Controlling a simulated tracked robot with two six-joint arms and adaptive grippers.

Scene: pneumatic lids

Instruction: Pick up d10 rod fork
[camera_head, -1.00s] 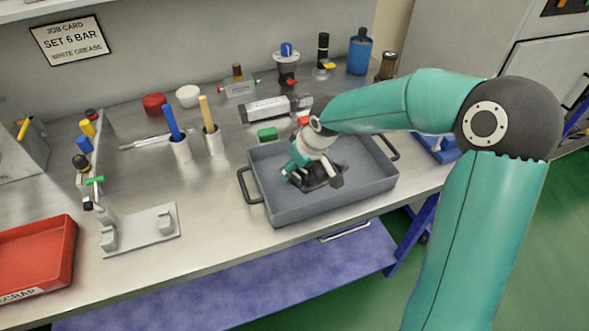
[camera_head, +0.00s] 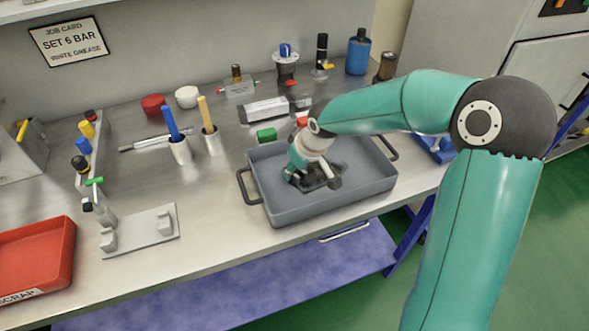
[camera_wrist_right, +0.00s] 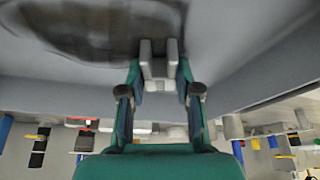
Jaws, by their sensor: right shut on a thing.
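My right gripper (camera_head: 316,180) reaches down into the grey tray (camera_head: 288,213) on the bench. In the right wrist view its two fingers (camera_wrist_right: 159,84) are shut on a small light-grey forked part, the rod fork (camera_wrist_right: 158,60), with two prongs pointing away from the palm. The fork is close over the tray floor; I cannot tell whether it touches it. In the head view the gripper largely hides the fork. A dark stain lies on the tray floor around the gripper. My left gripper is not in view.
The tray has dark handles at both ends. A grey fixture (camera_head: 140,232) and red scrap tray (camera_head: 38,258) are further left.

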